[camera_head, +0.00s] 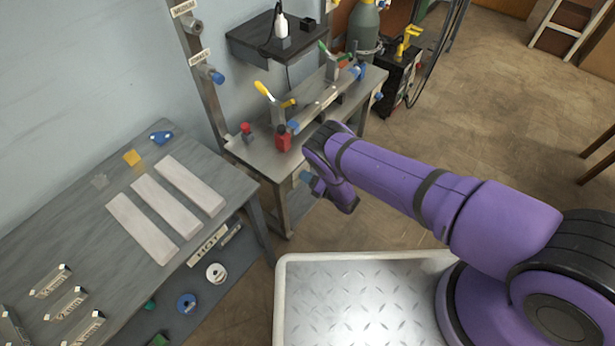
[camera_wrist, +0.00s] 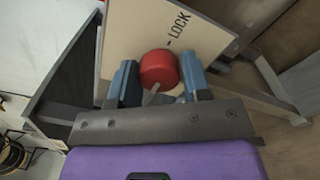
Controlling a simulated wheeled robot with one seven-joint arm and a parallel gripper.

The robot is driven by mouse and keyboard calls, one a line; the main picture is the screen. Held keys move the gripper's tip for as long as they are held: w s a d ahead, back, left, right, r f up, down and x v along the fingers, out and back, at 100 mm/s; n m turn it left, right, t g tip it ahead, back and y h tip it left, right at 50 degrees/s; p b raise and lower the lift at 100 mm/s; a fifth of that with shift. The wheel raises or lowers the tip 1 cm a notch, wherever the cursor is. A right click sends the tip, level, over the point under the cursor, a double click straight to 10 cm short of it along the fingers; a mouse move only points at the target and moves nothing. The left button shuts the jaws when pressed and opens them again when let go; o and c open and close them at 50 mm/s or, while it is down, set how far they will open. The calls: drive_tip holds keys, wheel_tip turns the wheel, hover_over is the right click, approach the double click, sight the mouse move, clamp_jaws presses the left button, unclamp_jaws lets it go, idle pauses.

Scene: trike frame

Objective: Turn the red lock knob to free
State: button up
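The red lock knob (camera_wrist: 158,69) is a round red cap with a pale pointer, on a tan panel (camera_wrist: 140,30) in the wrist view. The word LOCK is printed on the panel beside it, with a short dark mark between the knob and the word. My gripper (camera_wrist: 160,80) has its two blue-grey fingers on either side of the knob, very close to it. I cannot tell whether they press on it. In the head view my gripper (camera_head: 309,180) is mostly hidden by my purple arm, by the workbench's near end, and this knob is not visible there.
The steel workbench (camera_head: 262,157) carries clamps, a red block (camera_head: 283,138) and another red-topped knob (camera_head: 246,130). A grey table (camera_head: 85,190) with pale bars stands at left. Open brown floor (camera_head: 460,130) lies to the right.

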drive_tip(key=o, duration=0.3)
drive_tip(key=v, duration=1.1)
drive_tip(key=shift+a, duration=0.1)
